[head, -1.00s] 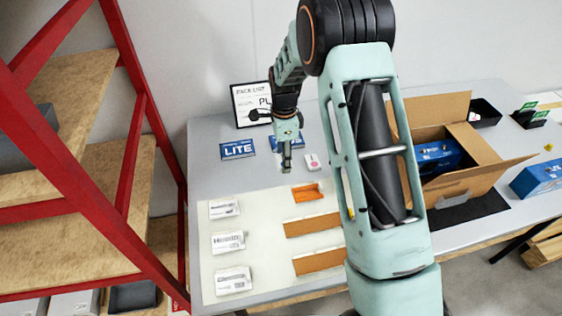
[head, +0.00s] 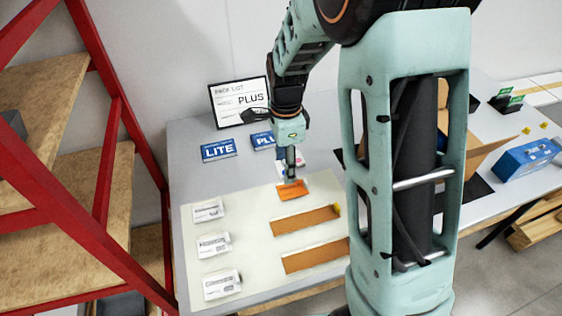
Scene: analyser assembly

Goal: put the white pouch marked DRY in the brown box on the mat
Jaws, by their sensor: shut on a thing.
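Several white pouches or packets with dark print lie down the left side of the mat: a back one (head: 209,210), a middle one (head: 213,245) and a front one (head: 222,285). The open brown box (head: 478,153) is at the right, mostly hidden behind my arm; a flap shows.
A blue box (head: 527,160) is at the right. A red-framed shelf (head: 120,165) borders the left.

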